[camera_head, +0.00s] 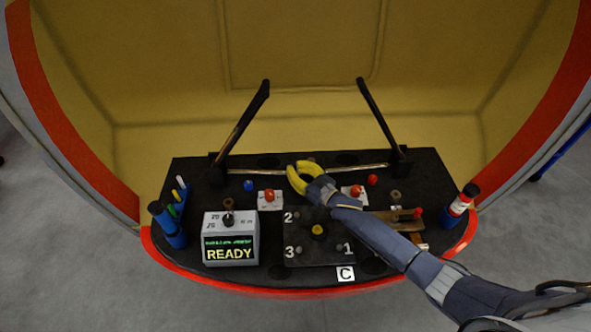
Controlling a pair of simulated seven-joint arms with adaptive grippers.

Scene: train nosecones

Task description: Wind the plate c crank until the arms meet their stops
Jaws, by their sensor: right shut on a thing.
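The black panel (183,205) carries a square plate (293,255) with the numbers 1, 2 and 3 and a yellow hub; a white C label (345,274) sits at its front right. Two dark arms, a left one (243,120) and a right one (380,113), rise from the panel's back and lean inward, their tips apart. A thin rod (255,171) runs between their bases. My right gripper (299,177), with yellow fingers, is shut behind the square plate, by the rod. It seems to hold the crank, which its fingers mostly hide. I cannot make out the stops.
A grey box (231,239) reading READY stands at the front left. Blue holders with pens (169,222) are at the left edge, a red-capped bottle (462,200) at the right. Red knobs (270,195) and a blue one (249,185) stick up nearby. My right forearm crosses the panel's right side.

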